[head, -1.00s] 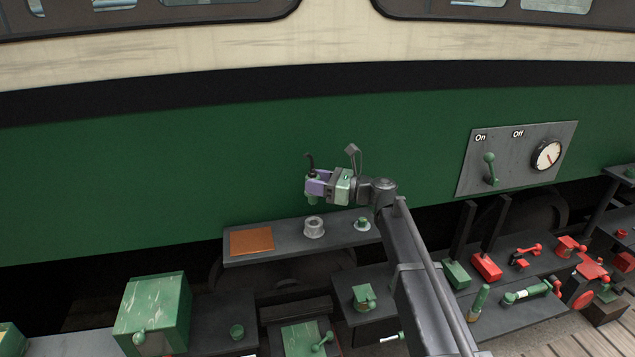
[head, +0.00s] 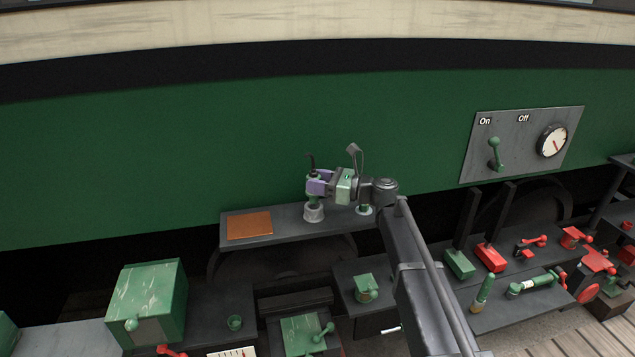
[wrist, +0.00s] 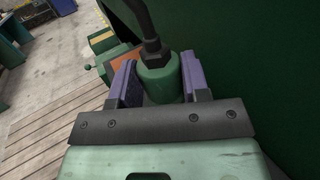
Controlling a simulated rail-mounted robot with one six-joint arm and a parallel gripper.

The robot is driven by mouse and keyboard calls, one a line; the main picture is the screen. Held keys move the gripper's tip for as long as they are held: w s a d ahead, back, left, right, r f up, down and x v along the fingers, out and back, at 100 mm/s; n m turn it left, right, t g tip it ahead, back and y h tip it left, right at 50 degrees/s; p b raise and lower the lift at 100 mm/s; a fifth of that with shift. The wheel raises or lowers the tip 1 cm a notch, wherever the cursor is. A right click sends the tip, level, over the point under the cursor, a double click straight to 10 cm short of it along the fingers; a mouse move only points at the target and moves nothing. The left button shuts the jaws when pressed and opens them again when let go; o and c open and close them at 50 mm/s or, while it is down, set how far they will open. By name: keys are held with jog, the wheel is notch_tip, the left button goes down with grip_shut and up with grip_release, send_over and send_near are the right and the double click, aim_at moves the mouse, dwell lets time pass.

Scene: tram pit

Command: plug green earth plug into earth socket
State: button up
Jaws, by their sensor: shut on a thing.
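The green earth plug (wrist: 159,76) has a black cable coming out of its top. My gripper (wrist: 158,82) is shut on it, with one purple finger on each side, in the wrist view. In the head view my gripper (head: 319,187) holds the plug upright right above a grey round socket (head: 314,213) on the dark shelf. The plug's lower end is at the socket's mouth; I cannot tell whether it is inside. The wrist view does not show the socket.
The dark shelf (head: 290,226) also carries a brown-orange plate (head: 250,225) at left and a small green-topped fitting (head: 363,209) at right. The green tram side (head: 150,160) rises behind. A switch panel (head: 520,145) is at right. Green boxes and red levers stand below.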

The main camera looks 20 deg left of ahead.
jog(key=shift+f, duration=0.15)
jog(key=shift+f+b, duration=2)
jog(key=shift+b, duration=0.15)
jog(key=o, duration=1)
jog(key=shift+r, duration=0.1)
jog(key=shift+o, duration=0.2)
jog(key=d, duration=1)
jog(key=shift+w+d, duration=0.25)
jog(key=shift+d, duration=0.15)
